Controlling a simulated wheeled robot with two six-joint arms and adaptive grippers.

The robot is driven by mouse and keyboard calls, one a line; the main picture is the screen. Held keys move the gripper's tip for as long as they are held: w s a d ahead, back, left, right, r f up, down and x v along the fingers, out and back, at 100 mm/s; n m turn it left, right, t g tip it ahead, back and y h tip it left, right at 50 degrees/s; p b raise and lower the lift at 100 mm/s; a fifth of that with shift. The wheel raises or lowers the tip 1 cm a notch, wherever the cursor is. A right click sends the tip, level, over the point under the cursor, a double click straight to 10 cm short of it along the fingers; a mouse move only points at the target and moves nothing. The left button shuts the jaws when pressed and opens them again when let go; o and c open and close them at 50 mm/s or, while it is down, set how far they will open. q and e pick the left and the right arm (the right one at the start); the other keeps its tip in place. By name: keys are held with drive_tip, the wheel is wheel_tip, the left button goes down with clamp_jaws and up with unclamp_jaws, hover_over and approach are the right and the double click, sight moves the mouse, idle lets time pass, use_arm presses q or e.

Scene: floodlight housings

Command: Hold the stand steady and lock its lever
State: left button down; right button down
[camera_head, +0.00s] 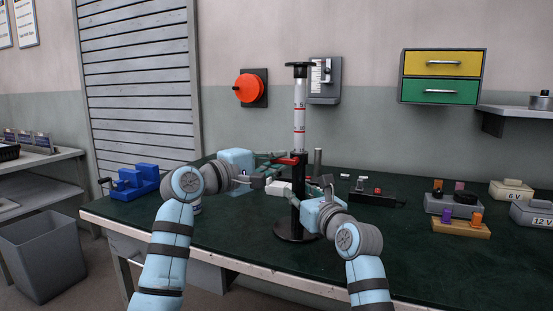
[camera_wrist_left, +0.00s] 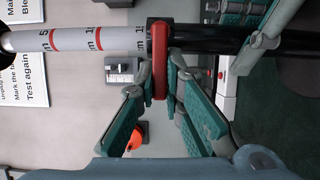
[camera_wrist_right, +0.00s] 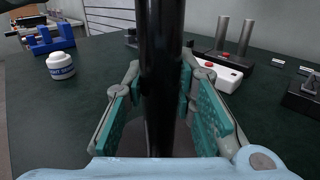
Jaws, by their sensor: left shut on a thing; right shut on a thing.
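The stand is a black post (camera_head: 295,185) on a round black base (camera_head: 297,236), with a white, red-marked scale tube (camera_head: 299,116) rising from it to a black top. It stands upright on the green table. Its red lever (camera_head: 287,160) sits at the collar and also shows between fingertips in the left wrist view (camera_wrist_left: 159,62). My left gripper (camera_head: 277,158) is shut on the lever. My right gripper (camera_head: 303,196) is shut on the black post lower down; the post fills the gap between its fingers in the right wrist view (camera_wrist_right: 160,85).
A white block with a red button (camera_wrist_right: 222,68) is beside the stand. A blue clamp-like device (camera_head: 135,182) is at the left. Fixtures with coloured knobs (camera_head: 453,205) and voltage boxes (camera_head: 512,190) are at the right.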

use_arm(q)
drive_tip(key=c, duration=1.7)
unclamp_jaws()
drive_tip(key=v, duration=1.2)
drive_tip(key=shift+f, duration=0.1)
use_arm(e)
drive_tip(key=c, duration=1.2)
unclamp_jaws()
drive_tip(key=shift+c, duration=0.2)
